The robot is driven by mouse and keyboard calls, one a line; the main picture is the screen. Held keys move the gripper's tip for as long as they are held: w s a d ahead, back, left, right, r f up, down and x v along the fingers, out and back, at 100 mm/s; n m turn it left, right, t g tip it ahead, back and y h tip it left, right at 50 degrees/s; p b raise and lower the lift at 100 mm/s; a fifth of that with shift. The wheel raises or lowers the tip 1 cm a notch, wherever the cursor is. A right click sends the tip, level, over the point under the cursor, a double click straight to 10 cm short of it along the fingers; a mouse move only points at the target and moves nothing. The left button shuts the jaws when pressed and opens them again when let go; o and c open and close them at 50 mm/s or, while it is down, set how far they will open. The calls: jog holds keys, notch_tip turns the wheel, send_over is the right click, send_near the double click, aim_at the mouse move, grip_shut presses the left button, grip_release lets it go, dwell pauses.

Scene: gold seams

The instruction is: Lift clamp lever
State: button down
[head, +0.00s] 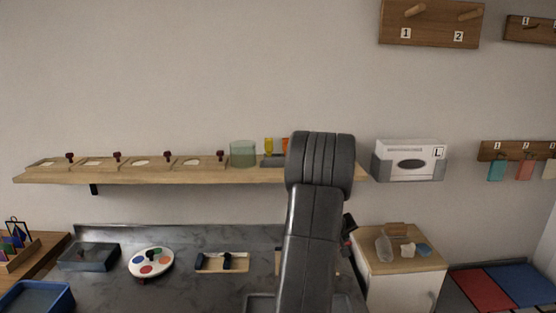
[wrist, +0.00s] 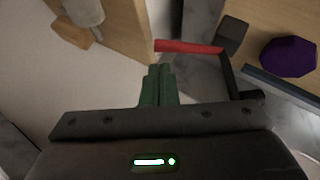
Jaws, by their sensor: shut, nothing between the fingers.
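The clamp lever (wrist: 188,46) is a red bar in the wrist view, joined at its right end to a black block (wrist: 234,34) and a dark arm (wrist: 228,76). In the head view a small red and dark part (head: 349,238), probably the same clamp, shows at the right edge of my arm. My gripper (wrist: 160,68) has green fingers, shut together and empty. In the wrist view the fingertips appear just below the lever's left half; I cannot tell whether they touch it. In the head view my arm hides the gripper and most of the clamp.
A purple faceted piece (wrist: 288,57) sits right of the clamp on wood. A wood-topped cabinet (head: 405,265) carrying small items stands right of the grey counter (head: 190,290). A long shelf (head: 130,178) runs behind. The counter's left side holds a paint palette (head: 151,260) and a tray.

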jog(key=shift+a+r+n+t+h+p, duration=0.15)
jog(key=shift+a+r+n+h+p, duration=0.15)
jog(key=shift+a+h+p, duration=0.4)
jog(key=shift+a+r+n+t+h+p, duration=0.15)
jog(key=shift+a+n+h+p, duration=0.25)
jog(key=shift+a+h, duration=0.45)
jog(key=shift+d, duration=0.15)
